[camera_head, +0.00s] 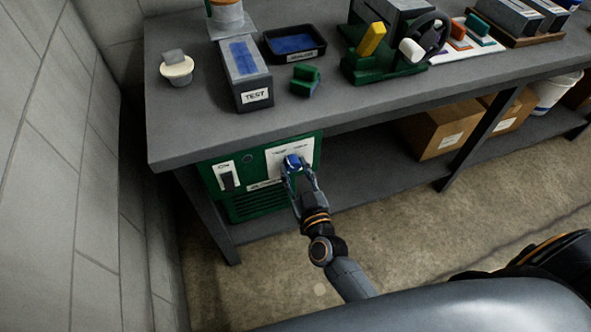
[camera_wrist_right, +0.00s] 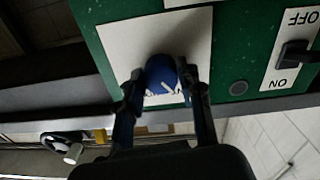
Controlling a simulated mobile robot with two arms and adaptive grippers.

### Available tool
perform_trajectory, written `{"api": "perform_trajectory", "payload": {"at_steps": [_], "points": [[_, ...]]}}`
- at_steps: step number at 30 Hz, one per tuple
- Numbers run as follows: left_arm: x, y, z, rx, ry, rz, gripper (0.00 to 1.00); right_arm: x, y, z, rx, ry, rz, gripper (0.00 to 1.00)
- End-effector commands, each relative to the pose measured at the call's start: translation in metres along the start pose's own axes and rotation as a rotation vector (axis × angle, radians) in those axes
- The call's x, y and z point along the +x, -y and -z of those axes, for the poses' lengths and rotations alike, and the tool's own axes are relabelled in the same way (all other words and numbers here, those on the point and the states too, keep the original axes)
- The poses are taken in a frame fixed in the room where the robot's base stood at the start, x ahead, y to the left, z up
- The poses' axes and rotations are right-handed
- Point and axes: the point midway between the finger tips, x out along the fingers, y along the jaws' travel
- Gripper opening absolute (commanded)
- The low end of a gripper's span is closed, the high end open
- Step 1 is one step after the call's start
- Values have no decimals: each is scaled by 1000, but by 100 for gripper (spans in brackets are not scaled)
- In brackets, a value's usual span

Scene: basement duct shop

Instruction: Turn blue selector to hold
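The blue selector (camera_head: 292,161) is a round knob on a white plate (camera_head: 283,152) on the front of a green panel box (camera_head: 262,203) under the bench. In the right wrist view the blue selector (camera_wrist_right: 161,76) has a white pointer mark, and lettering on the plate is mostly covered. My right gripper (camera_head: 298,170) has its fingers on both sides of the knob, seemingly touching it; the right wrist view shows the gripper (camera_wrist_right: 160,85) closed around it. My left gripper is not in view.
A black ON/OFF switch (camera_head: 227,181) sits left of the selector; it also shows in the right wrist view (camera_wrist_right: 296,54). The grey bench top (camera_head: 200,122) overhangs the panel. A TEST box (camera_head: 246,88) stands above. Cardboard boxes (camera_head: 437,135) sit on the lower shelf. A block wall (camera_head: 60,180) is at left.

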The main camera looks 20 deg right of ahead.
Motion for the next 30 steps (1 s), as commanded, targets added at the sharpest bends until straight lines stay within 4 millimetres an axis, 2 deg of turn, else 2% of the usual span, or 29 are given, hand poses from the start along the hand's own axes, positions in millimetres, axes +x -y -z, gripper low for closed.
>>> {"api": "perform_trajectory", "payload": {"at_steps": [1, 2, 3, 14, 20, 30], "points": [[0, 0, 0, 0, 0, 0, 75, 0, 0, 0, 0, 0, 0, 13], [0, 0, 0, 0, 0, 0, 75, 0, 0, 0, 0, 0, 0, 7], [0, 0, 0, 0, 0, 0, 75, 0, 0, 0, 0, 0, 0, 5], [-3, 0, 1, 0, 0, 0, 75, 0, 0, 1, 62, 2, 1, 5], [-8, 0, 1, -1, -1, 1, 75, 0, 1, 1, 192, 5, 2, 5], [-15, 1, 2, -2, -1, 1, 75, 0, 1, 1, 507, 10, 2, 5]]}}
